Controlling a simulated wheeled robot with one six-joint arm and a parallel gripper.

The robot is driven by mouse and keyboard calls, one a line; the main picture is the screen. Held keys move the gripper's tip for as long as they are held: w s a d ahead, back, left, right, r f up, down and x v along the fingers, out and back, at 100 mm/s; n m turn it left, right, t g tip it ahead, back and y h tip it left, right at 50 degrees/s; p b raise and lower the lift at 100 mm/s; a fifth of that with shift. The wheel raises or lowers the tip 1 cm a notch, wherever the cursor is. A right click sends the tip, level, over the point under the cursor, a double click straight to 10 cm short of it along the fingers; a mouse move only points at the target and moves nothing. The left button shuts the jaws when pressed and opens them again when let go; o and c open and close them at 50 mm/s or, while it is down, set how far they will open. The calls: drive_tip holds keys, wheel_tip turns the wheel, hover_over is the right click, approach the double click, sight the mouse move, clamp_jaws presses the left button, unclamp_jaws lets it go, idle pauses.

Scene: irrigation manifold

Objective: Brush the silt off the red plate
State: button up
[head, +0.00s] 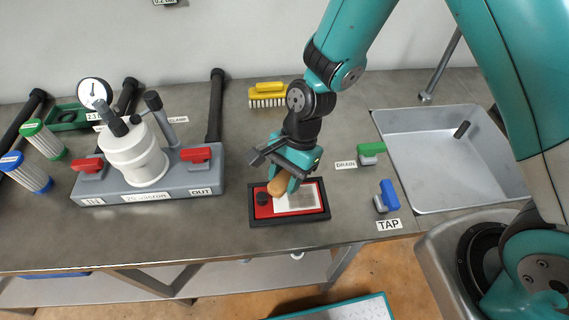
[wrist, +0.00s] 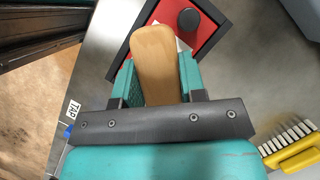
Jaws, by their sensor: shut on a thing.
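The red plate (head: 263,210) lies in a black frame (head: 290,219) on the bench, with a black knob (head: 262,198) at its left end. A pale, greyish speckled patch (head: 300,200) covers much of its right part. My gripper (head: 285,180) is over the plate, shut on a wooden handle (head: 277,186). In the wrist view the wooden handle (wrist: 156,60) sits between both fingers and hides part of the red plate (wrist: 205,35). The handle's working end is hidden, so I cannot tell whether it touches the plate.
A yellow brush (head: 267,94) lies behind the plate. The white filter housing (head: 134,155) with red valve handles stands left. The steel sink (head: 450,195), green drain valve (head: 371,149) and blue tap (head: 389,195) are right. Bare bench lies between the housing and plate.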

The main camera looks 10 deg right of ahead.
drive_tip(key=shift+r+p, duration=0.9)
drive_tip(key=shift+r, duration=0.4)
